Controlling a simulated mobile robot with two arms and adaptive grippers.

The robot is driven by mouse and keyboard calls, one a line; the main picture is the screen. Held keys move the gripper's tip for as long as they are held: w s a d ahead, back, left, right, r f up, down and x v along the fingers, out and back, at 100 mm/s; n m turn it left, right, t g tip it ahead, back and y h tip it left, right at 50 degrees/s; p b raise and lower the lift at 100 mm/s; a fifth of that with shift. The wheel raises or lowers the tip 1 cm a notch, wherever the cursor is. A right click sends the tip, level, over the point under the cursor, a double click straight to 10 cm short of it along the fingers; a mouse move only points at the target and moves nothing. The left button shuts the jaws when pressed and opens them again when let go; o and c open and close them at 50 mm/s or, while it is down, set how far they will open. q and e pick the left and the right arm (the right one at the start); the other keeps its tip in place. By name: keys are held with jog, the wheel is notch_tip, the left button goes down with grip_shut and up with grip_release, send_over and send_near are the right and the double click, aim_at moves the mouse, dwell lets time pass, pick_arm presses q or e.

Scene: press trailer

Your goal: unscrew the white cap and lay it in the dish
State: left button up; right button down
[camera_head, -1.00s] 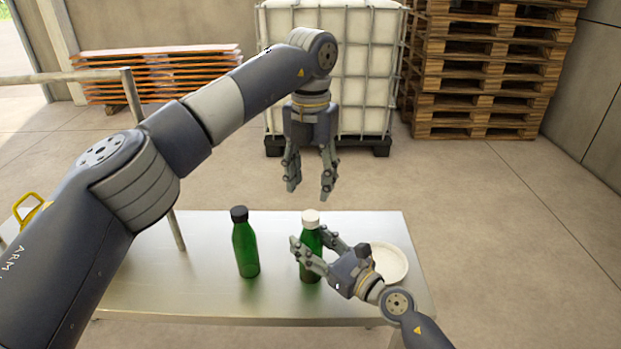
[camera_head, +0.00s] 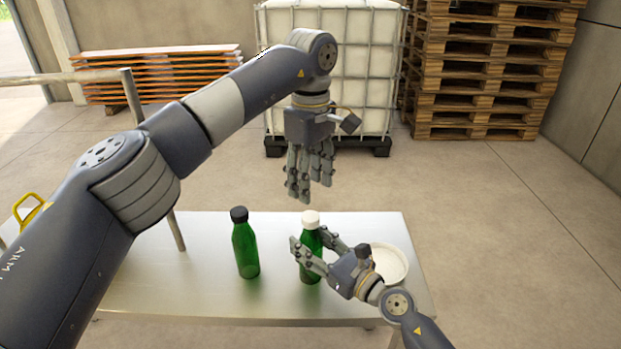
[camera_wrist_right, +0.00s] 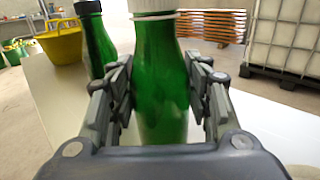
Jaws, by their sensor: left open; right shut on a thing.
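A green bottle (camera_head: 309,268) with a white cap (camera_head: 310,218) stands upright on the metal table. My right gripper (camera_head: 314,256) is shut on this bottle's body, below the cap. In the right wrist view the bottle (camera_wrist_right: 161,95) sits between the two fingers, with the lower edge of the white cap (camera_wrist_right: 152,6) at the top. My left gripper (camera_head: 311,190) is open and empty, pointing down in the air above the white cap. The white dish (camera_head: 400,262) lies on the table to the right, partly hidden by my right gripper.
A second green bottle (camera_head: 245,252) with a black cap stands to the left on the table (camera_head: 190,285). A yellow bucket (camera_wrist_right: 62,42) is at the left. A caged white tank (camera_head: 365,60) and stacked pallets (camera_head: 490,75) stand behind on the floor.

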aim_at(311, 216)
pick_arm(q)
jog(key=m, duration=1)
jog(key=shift+m, duration=0.3)
jog(key=m, duration=0.4)
jog(key=shift+f, duration=4)
